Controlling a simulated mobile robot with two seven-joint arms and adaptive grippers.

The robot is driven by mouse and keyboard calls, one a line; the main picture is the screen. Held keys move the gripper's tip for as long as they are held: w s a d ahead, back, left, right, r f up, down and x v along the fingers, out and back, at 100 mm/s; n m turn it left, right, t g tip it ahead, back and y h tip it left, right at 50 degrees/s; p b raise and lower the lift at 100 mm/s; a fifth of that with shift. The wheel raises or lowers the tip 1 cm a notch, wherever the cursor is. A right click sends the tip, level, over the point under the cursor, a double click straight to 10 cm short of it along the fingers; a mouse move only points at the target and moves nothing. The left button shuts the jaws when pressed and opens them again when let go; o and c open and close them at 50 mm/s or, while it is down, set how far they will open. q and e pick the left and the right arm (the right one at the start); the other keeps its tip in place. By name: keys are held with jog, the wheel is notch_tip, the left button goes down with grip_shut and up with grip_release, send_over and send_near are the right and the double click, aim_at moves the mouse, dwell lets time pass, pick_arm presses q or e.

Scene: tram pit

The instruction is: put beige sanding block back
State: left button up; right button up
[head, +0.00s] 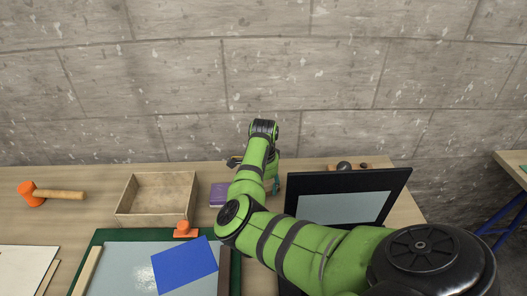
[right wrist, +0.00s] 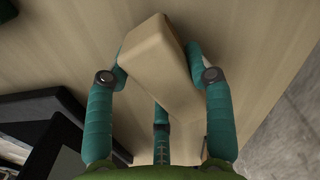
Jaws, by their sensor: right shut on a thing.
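The beige sanding block (right wrist: 158,62) is a long pale block held between the teal fingers of my right gripper (right wrist: 160,75) in the right wrist view. One finger lies on each side of it, and a third finger shows below it. The wooden tabletop fills the background behind the block; I cannot tell whether the block touches it. In the head view my green right arm reaches to the back of the table and hides the block and most of the gripper; only a bit of teal (head: 276,186) shows. My left gripper is not in view.
An empty wooden tray (head: 122,209) stands left of the arm, with a purple block (head: 218,196) beside it. A black-framed panel (head: 345,207) stands right. An orange mallet (head: 50,194), orange-handled tool (head: 184,230) and blue sheet (head: 184,266) lie left. Small dark items (head: 344,166) sit behind.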

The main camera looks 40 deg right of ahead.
jog(key=shift+f, duration=0.6)
dwell(0.3)
jog(key=o, duration=1.6)
jog(key=shift+o, duration=0.2)
notch_tip(320, 180, up, 12)
jog(key=shift+a+f, duration=0.1)
